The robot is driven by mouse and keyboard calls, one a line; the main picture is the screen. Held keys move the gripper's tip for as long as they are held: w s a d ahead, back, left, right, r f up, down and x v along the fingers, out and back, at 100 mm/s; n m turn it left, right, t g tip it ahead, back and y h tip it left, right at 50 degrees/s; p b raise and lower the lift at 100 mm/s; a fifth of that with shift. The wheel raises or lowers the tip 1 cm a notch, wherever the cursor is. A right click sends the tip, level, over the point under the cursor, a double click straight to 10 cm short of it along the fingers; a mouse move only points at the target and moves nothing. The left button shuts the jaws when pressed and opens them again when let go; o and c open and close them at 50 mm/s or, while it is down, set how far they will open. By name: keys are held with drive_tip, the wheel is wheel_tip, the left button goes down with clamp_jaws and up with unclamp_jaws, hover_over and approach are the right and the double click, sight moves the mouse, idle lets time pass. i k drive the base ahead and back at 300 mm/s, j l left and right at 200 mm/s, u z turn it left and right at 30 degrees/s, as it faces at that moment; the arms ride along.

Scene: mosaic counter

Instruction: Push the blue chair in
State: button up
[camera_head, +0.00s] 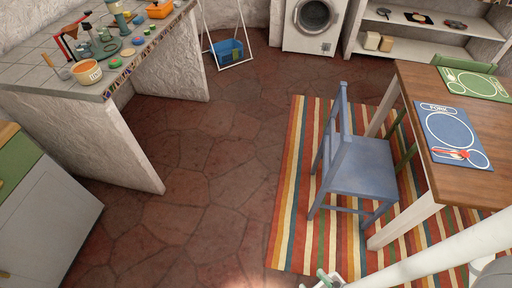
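The blue chair (362,166) stands upright on the striped rug, left of the wooden table (472,188). Its backrest is on the left and its seat faces the table. Most of the seat shows clear of the table top, with its right edge close to the table's white legs. Part of my gripper (322,281) shows at the bottom edge, in front of the chair and apart from it. The frame cuts it off, so I cannot tell whether it is open. My white arm crosses the lower right corner.
The striped rug (289,200) lies under the chair and table. A green chair (464,66) is at the table's far side. Placemats lie on the table. A mosaic counter (35,76) with toys stands at the left. The stone floor (215,170) between is clear.

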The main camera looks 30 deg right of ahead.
sight(356, 165)
drive_tip(key=i+j+u, duration=0.5)
drive_tip(key=i+u, duration=0.3)
drive_tip(key=i+z, duration=0.4)
drive_tip(key=i+j+z, duration=0.35)
drive_tip(key=i, duration=0.25)
drive_tip(key=i+l+z, duration=0.2)
drive_tip(key=z, duration=0.25)
drive_tip(key=i+l+z, duration=0.1)
drive_tip(key=i+z, duration=0.5)
drive_tip(key=z, duration=0.25)
drive_tip(key=i+j+z, duration=0.1)
drive_tip(key=i+z, duration=0.2)
drive_tip(key=z, duration=0.15)
